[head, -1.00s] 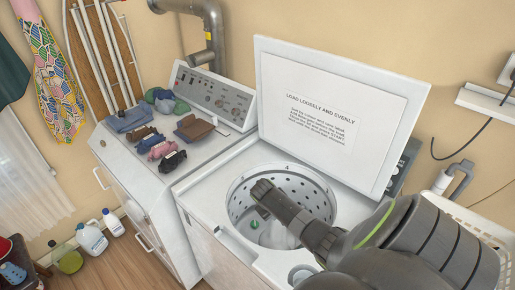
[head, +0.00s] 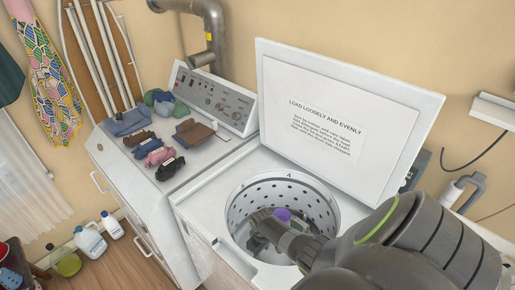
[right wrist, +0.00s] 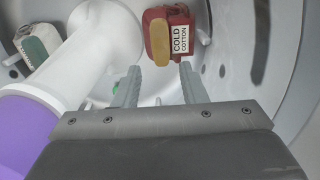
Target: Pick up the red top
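The red top (right wrist: 180,30) is a folded dark red bundle with a tan patch and a white label reading "COLD COTTON". It lies inside the washer drum (head: 318,205), against the drum wall in the right wrist view. My right gripper (right wrist: 160,84) reaches down into the drum, also seen in the head view (head: 258,228). Its two fingers are apart, with nothing between them, and the red top lies just beyond the fingertips. I cannot tell whether they touch it. The red top is hidden in the head view. My left gripper is not in view.
A white agitator (right wrist: 100,35) with a purple cap (head: 282,214) stands beside my right gripper. A pale green-and-white labelled bundle (right wrist: 38,45) lies at the drum's left. The washer lid (head: 345,120) stands open behind. Several folded garments lie on the neighbouring machine (head: 185,175).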

